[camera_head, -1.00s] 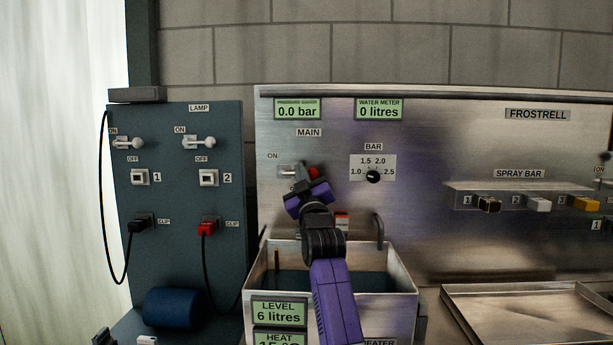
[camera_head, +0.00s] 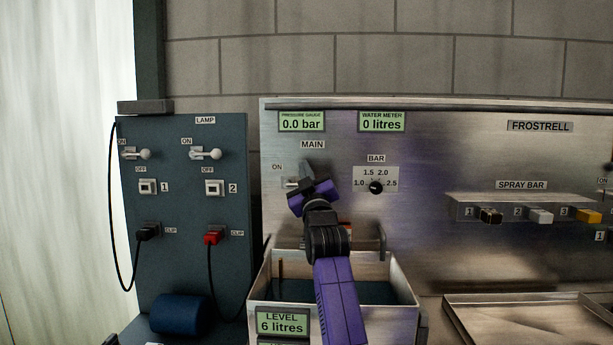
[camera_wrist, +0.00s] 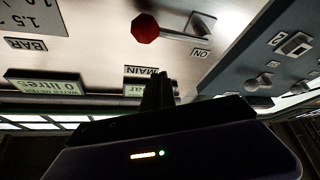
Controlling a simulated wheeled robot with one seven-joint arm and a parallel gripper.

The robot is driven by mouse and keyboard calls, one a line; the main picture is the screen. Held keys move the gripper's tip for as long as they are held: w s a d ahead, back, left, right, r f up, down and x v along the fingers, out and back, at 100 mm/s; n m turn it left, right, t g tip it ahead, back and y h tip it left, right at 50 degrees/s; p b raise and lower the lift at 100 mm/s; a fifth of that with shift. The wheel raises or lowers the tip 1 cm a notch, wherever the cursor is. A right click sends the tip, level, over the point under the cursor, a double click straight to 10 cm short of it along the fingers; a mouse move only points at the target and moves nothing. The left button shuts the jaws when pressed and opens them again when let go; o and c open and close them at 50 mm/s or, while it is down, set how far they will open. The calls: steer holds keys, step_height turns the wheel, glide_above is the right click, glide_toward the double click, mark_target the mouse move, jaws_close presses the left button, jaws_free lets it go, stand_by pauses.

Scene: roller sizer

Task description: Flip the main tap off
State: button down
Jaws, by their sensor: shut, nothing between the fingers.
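The main tap shows in the wrist view as a grey lever with a red knob (camera_wrist: 145,28), running to its mount on the steel panel beside the ON label (camera_wrist: 201,53). In the head view only its grey mount (camera_head: 291,183) shows below the MAIN label (camera_head: 312,144); my gripper hides the knob. My gripper (camera_head: 307,168) is in front of the tap. Its dark fingers (camera_wrist: 160,87) are shut and empty, apart from the knob in the wrist view. Whether they touch the lever elsewhere is not visible.
The pressure gauge (camera_head: 301,122) reads 0.0 bar and the water meter (camera_head: 381,122) 0 litres. A BAR dial (camera_head: 376,187) is right of the tap. A lamp panel (camera_head: 180,200) with switches stands left. An open steel tank (camera_head: 400,290) is below my arm.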

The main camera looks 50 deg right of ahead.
steer(key=s+a+f+b, duration=0.1)
steer(key=s+a+f, duration=0.3)
steer(key=a+f, duration=0.1)
steer(key=shift+s+a+f, duration=0.2)
steer(key=shift+s+a, duration=0.1)
steer(key=shift+a, duration=0.3)
